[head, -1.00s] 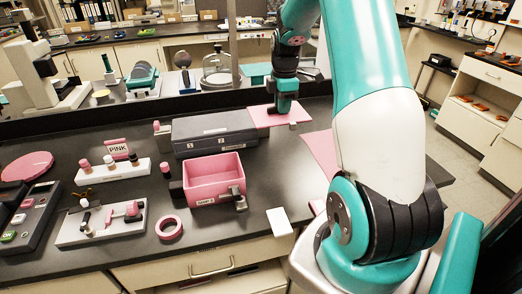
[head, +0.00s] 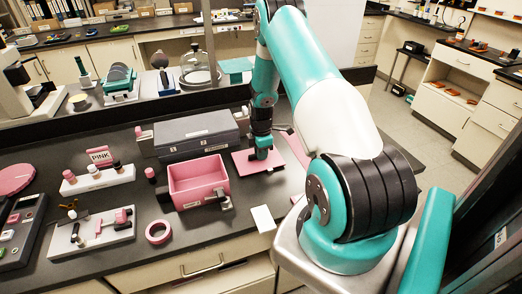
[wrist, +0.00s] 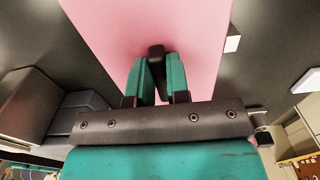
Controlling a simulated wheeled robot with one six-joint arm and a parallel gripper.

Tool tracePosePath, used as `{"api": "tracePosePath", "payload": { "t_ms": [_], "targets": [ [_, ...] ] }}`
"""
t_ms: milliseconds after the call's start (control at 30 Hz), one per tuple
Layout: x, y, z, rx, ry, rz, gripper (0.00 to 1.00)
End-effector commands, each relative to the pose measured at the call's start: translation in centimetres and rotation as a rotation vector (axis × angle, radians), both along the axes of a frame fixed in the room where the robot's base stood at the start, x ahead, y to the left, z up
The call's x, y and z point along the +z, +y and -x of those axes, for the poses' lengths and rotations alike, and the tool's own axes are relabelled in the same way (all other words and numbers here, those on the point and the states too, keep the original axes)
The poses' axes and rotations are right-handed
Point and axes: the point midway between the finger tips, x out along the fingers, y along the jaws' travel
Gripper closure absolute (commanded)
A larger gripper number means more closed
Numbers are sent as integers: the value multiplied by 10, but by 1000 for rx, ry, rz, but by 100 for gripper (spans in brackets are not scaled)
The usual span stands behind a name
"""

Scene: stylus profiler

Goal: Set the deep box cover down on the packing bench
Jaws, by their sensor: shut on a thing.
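The deep box cover (head: 244,163) is a flat pink plate in the head view, just right of the open pink box (head: 198,178). My gripper (head: 262,154) is above it. In the wrist view the pink cover (wrist: 190,30) spans the middle, and my gripper (wrist: 157,75) is shut on its dark knob. The cover looks level and low over the black packing bench (head: 215,225). I cannot tell whether it touches the bench top.
A grey case (head: 197,136) stands behind the pink box, close to the cover's left. A pink sheet (head: 292,143) lies to the cover's right. A white card (head: 263,218) lies near the front edge. A pink tape ring (head: 158,232) and white racks are further left.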

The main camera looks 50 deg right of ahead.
Motion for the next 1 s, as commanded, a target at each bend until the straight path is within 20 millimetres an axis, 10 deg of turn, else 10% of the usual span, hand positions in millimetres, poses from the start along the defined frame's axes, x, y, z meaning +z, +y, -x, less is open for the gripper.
{"api": "tracePosePath", "payload": {
  "t_ms": [333, 367, 467, 1000],
  "targets": [
    [-5, 0, 0, 0, -1, 1, 100],
    [-3, 0, 0, 0, -1, 1, 77],
    [-3, 0, 0, 0, -1, 1, 58],
    [29, -1, -2, 0, -5, 5, 58]
  ]
}}
